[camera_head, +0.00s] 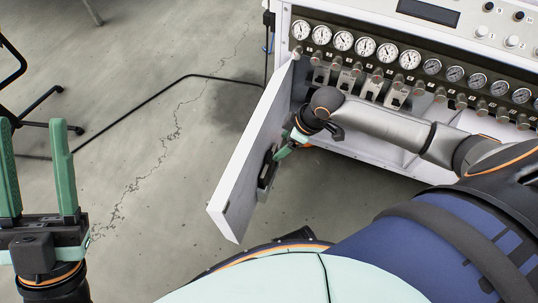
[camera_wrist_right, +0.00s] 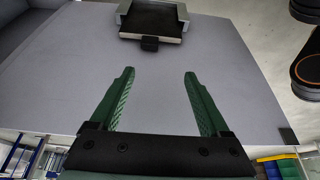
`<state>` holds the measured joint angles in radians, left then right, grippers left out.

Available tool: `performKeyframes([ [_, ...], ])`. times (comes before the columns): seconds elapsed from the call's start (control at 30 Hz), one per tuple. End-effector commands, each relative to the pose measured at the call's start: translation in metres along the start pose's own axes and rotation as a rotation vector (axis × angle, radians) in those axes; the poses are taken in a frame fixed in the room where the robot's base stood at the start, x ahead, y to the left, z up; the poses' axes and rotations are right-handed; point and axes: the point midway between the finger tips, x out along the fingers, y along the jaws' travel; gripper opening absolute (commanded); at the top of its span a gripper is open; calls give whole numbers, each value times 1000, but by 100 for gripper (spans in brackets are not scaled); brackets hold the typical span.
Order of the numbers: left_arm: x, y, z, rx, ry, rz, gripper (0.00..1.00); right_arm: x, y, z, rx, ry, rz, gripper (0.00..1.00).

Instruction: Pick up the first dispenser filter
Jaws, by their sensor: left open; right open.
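Several dispensers (camera_head: 347,77) hang in a row under the gauges on the white machine. I cannot tell a filter apart on them. My right gripper (camera_head: 279,154) is by the inner face of the open white door (camera_head: 240,165). In the right wrist view my right gripper (camera_wrist_right: 158,73) is open and empty, its green fingers over the pale door panel (camera_wrist_right: 60,60). A black part in a grey bracket (camera_wrist_right: 152,20) sits on that panel beyond the fingertips. My left gripper (camera_head: 34,122) is open and empty over the floor at the left.
Round gauges (camera_head: 366,46) line the machine front above the dispensers. My right forearm crosses in front of the lower cabinet and hides part of it. A black cable (camera_head: 150,103) lies on the floor, and a chair (camera_head: 30,95) stands at the far left.

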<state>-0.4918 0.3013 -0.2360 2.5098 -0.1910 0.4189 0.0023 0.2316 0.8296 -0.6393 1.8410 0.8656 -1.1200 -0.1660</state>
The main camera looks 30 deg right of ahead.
Motion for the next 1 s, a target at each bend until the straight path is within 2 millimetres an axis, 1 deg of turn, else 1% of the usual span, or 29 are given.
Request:
performKeyframes([
  [0.03,0,0,0,0,0,0,50,-3,13,2,5,-5,10,80],
  [0.13,-1,1,1,-1,0,0,50,-3,24,4,15,-5,14,80],
  [0.2,-5,2,5,-6,-1,1,50,4,26,5,19,-5,13,80],
  [0.27,-9,5,9,-14,-3,2,50,15,26,5,20,-4,12,80],
  [0.4,-19,11,20,-30,-8,5,50,43,26,6,18,-3,12,80],
  [0.5,-24,15,26,-30,-13,8,50,58,26,5,19,-3,13,80],
  [0.6,-27,17,29,-24,-16,11,50,66,27,4,18,-2,14,80],
  [0.77,-29,18,31,-21,-18,13,50,72,26,4,17,-3,14,80],
  [0.87,-35,22,37,-18,-20,15,50,81,25,6,17,-4,13,80],
  [1.0,-46,28,48,-6,-27,22,50,101,21,8,17,-3,12,80],
])
